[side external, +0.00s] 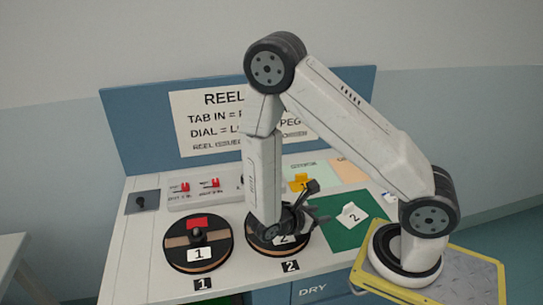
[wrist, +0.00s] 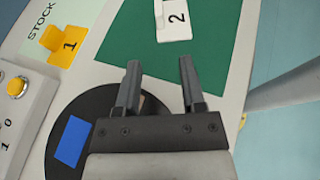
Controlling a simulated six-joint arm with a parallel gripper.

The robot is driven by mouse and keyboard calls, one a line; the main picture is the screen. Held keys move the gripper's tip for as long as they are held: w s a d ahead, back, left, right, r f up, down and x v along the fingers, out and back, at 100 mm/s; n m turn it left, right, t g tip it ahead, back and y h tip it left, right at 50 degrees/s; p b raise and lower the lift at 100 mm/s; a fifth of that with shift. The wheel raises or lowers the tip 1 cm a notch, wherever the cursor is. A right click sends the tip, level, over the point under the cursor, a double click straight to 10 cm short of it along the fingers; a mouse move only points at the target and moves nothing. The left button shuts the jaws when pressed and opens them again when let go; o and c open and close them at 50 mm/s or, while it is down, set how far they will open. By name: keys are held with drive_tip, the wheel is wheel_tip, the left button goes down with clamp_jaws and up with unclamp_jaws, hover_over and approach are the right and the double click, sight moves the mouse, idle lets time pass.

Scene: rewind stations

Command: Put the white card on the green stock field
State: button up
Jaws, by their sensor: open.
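A white card (side external: 352,214) marked 2 lies on the dark green field (side external: 338,236). In the wrist view the card (wrist: 174,22) is at the top, ahead of the fingers, on the green field (wrist: 219,65). My gripper (side external: 319,214) is open and empty, apart from the card, near the edge between reel 2 and the green field. In the wrist view its fingers (wrist: 160,65) point towards the card. A paler field lettered STOCK (wrist: 44,17) bears a yellow card (wrist: 63,45) marked 1; that yellow card also shows in the side view (side external: 299,181).
Reel 1 (side external: 177,253), with a red tab, stands at the left. Reel 2 (side external: 270,246) is beneath my gripper; its blue tab (wrist: 72,140) shows in the wrist view. A switch panel (side external: 205,189) and an upright sign board (side external: 140,130) stand behind.

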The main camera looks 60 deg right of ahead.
drive_tip(key=m+y, duration=0.1)
drive_tip(key=a+m+y, duration=0.1)
drive_tip(key=r+y, duration=0.1)
drive_tip(key=shift+s+a+m+g, duration=0.3)
drive_tip(key=shift+a+m, duration=0.1)
drive_tip(key=a+m+t+y, duration=0.1)
drive_tip(key=m+y, duration=0.1)
drive_tip(key=w+a+r+m+y, duration=0.1)
drive_tip(key=a+y, duration=0.1)
drive_tip(key=w+a+r+m+t+y, duration=0.1)
drive_tip(key=a+m+y, duration=0.1)
drive_tip(key=shift+a+r+m+t, duration=0.15)
drive_tip(key=shift+r+m+t, duration=0.1)
drive_tip(key=shift+m+t, duration=0.05)
drive_tip(key=w+a+r+m+t+y, duration=0.2)
drive_tip(key=w+r+m+t+y, duration=0.1)
drive_tip(key=w+r+m+t, duration=0.2)
drive_tip(key=shift+w+a+r+t, duration=0.3)
drive_tip(key=shift+a+r+t, duration=0.1)
drive_tip(key=shift+r, duration=0.2)
drive_tip(key=shift+o, duration=0.5)
